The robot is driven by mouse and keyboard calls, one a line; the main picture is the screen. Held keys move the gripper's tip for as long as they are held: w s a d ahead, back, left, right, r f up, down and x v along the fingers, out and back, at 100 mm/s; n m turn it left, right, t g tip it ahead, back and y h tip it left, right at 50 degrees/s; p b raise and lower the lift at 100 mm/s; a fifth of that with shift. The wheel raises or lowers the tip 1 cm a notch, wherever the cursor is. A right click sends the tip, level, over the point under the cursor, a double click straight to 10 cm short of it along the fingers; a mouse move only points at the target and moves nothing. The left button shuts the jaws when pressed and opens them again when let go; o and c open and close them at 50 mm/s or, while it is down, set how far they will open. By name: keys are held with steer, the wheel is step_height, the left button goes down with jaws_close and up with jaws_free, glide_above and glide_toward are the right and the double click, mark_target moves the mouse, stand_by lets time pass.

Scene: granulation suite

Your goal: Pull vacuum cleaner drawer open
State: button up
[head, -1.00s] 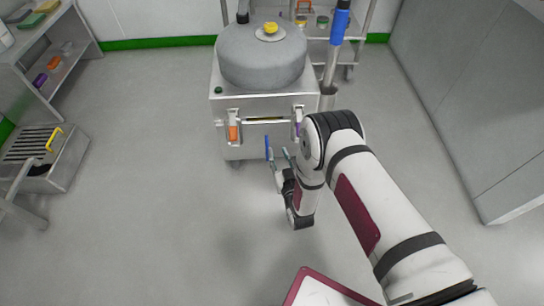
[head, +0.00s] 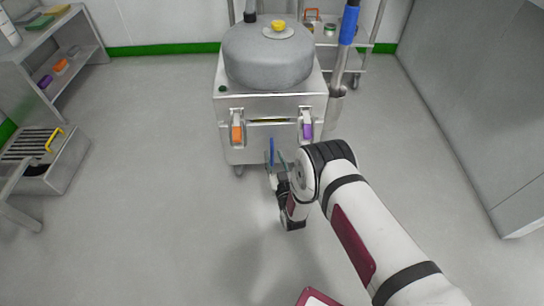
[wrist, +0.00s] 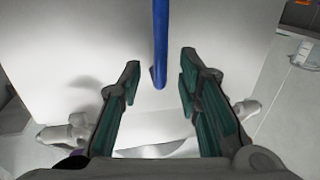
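The vacuum cleaner (head: 265,55) has a grey dome on a steel box body. A blue upright bar (head: 271,150) stands low at its front face, seemingly the drawer handle; the drawer's edges cannot be made out. My gripper (head: 278,162) is low in front of the body, close to the bar. In the wrist view, its green-padded fingers (wrist: 160,82) are spread. The blue bar (wrist: 160,40) comes down from the top edge and ends in the gap between them, with space on both sides. Contact is not visible. A pale panel (wrist: 90,35) lies behind.
An orange latch (head: 237,133) and a purple latch (head: 307,131) flank a slot on the body. A wand with a blue grip (head: 349,25) stands at right. A shelf (head: 85,65) and a steel box (head: 65,165) are at left. The floor between is clear.

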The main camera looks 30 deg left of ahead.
steer(key=shift+b+x, duration=0.45)
steer(key=shift+x, duration=1)
jaws_close()
